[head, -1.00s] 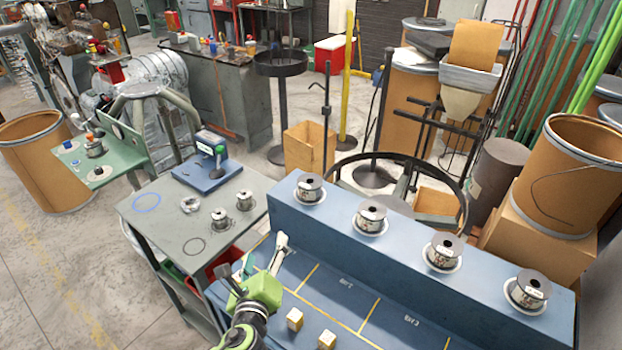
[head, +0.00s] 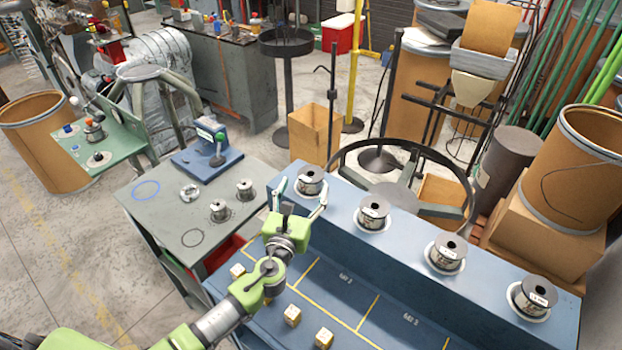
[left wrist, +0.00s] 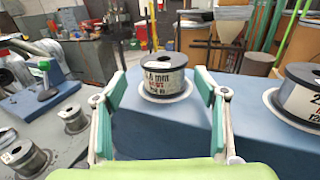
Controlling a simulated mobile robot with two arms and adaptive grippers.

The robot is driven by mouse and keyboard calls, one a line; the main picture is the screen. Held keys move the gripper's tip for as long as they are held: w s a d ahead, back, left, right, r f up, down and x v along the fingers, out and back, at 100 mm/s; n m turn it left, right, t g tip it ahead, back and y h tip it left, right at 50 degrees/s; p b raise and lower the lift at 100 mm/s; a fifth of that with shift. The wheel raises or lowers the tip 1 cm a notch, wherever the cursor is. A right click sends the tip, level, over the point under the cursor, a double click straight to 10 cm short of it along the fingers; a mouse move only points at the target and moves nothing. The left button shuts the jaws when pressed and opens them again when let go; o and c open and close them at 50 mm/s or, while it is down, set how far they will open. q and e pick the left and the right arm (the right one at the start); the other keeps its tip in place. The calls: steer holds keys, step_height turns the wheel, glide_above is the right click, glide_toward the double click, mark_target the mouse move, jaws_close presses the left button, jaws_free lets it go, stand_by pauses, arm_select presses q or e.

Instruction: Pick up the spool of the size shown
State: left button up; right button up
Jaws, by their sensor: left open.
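A row of several wire spools stands on white round seats along the raised blue ledge (head: 400,214). The leftmost spool (head: 310,180) is silver-grey with a dark top. My left gripper (head: 303,192) is open, its fingers pointing at this spool, one toward each side. In the left wrist view this spool (left wrist: 164,78) shows between the spread fingers, apart from both; its label seems to read "…6 mm", the first digit unclear. The other ledge spools are the second (head: 374,213), third (head: 447,254) and rightmost (head: 532,297). My right gripper is out of view.
Below the ledge, the blue bench has yellow-lined bays and small tan blocks (head: 292,315). A grey table (head: 165,215) at left holds several spools (head: 218,209), drawn rings and a blue device (head: 208,155). A black ring frame (head: 400,150) stands behind the ledge.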

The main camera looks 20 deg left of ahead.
mark_target(311, 173)
arm_select(q)
steer(key=shift+w+d+r+p, duration=0.2)
steer(key=shift+w+r+p, duration=0.4)
steer(key=shift+w+r, duration=0.3)
steer(key=shift+w+f, duration=0.2)
steer(key=shift+w, duration=1.45)
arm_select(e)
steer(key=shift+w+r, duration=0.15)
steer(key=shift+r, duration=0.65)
arm_select(q)
steer(key=c, duration=1.6)
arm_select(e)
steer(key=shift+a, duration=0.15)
